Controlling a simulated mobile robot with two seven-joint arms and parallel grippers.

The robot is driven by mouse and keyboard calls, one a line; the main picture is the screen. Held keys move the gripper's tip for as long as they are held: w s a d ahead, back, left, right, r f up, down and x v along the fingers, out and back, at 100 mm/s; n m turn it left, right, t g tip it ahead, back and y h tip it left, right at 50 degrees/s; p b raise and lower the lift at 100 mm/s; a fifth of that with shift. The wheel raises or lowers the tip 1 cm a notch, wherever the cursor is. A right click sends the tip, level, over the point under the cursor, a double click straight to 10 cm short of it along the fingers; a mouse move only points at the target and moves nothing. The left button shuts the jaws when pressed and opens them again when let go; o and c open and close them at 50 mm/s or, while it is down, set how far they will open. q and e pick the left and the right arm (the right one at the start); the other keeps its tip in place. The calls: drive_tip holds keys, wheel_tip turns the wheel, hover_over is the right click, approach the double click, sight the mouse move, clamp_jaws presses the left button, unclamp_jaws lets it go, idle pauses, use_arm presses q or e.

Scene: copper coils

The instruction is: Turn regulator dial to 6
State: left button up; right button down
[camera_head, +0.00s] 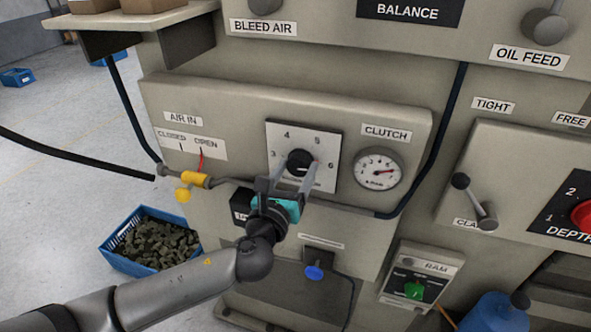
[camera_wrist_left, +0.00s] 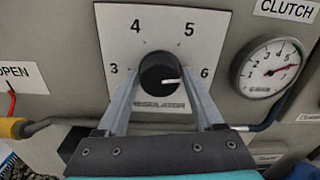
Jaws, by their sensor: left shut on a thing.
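The regulator dial (camera_head: 299,161) is a round black knob on a white square plate (camera_head: 327,138) marked 3, 4, 5 and 6. In the left wrist view the dial (camera_wrist_left: 158,72) shows a white pointer line aimed to the right, slightly downward, toward the side with the 6 (camera_wrist_left: 204,72). My left gripper (camera_head: 297,168) reaches up from below and is shut on the dial, with one finger on each side. It also shows in the left wrist view (camera_wrist_left: 160,84). My right gripper is not in view.
The clutch gauge (camera_head: 378,169), with a red needle, is right of the plate. A yellow-handled valve (camera_head: 190,181) and pipe are left, passing below the dial. A lever (camera_head: 474,200) and red depth knob (camera_head: 583,214) are further right. A blue crate (camera_head: 125,262) stands on the floor.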

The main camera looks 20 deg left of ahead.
use_arm(q)
drive_tip(key=shift+m, duration=0.8)
drive_tip(key=o, duration=1.4)
drive_tip(key=shift+s+a+b, duration=0.15)
drive_tip(key=shift+s+b, duration=0.6)
drive_tip(key=shift+s, duration=3.05)
drive_tip(key=shift+s+a+b, duration=0.1)
drive_tip(key=shift+s+b, duration=0.6)
drive_tip(key=shift+s, duration=3.1)
